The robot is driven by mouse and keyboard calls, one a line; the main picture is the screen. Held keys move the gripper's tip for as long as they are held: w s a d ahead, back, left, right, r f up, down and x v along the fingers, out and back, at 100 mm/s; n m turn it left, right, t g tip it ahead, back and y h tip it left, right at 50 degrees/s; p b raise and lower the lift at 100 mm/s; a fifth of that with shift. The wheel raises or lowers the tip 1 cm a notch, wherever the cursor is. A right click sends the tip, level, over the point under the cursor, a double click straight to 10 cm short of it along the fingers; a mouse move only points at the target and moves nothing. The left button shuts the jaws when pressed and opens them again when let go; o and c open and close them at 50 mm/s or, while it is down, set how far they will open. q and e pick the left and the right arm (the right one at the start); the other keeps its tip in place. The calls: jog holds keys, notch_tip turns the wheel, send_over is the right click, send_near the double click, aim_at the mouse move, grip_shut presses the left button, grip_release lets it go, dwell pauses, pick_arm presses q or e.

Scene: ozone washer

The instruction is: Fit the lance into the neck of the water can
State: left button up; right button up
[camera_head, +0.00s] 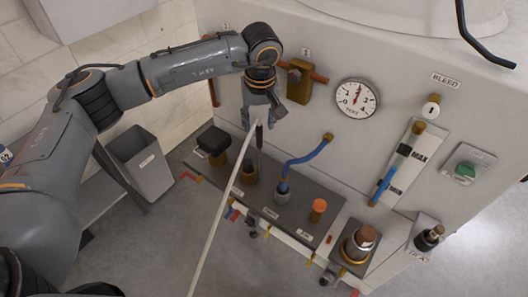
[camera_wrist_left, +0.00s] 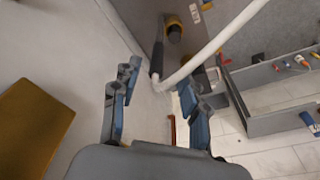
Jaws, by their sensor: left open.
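My left gripper (camera_head: 262,118) is open in front of the white cabinet, pointing down. In the left wrist view, its two fingers (camera_wrist_left: 157,85) stand apart. A thin dark rod, which looks like the lance (camera_head: 259,139), stands just below the gripper. In the left wrist view the dark rod (camera_wrist_left: 158,50) meets a white hose (camera_wrist_left: 212,46) at a bend that shows between the fingertips; no finger visibly grips it. The rod's lower end is near a brass neck (camera_head: 248,174) on the grey shelf; whether it is inside is unclear. I cannot tell which part is the water can.
The white hose (camera_head: 218,212) crosses in front of the shelf (camera_head: 225,178). A blue hose (camera_head: 305,158), an orange cap (camera_head: 319,205) and a brown-capped brass fitting (camera_head: 360,242) stand to the right. A gauge (camera_head: 356,98) is on the cabinet. A grey bin (camera_head: 142,165) stands left.

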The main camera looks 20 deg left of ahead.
aim_at(260, 132)
pick_arm(q)
jog(key=f, duration=0.3)
jog(key=f+p, duration=0.1)
jog(key=shift+w+f, duration=0.15)
jog(key=shift+w, duration=0.2)
jog(key=shift+f, duration=0.2)
jog(key=f+p, duration=0.2)
jog(key=f, duration=0.1)
jog(key=w+f+p, duration=0.1)
jog(key=shift+a+f, duration=0.3)
jog(key=shift+f, duration=0.1)
grip_shut()
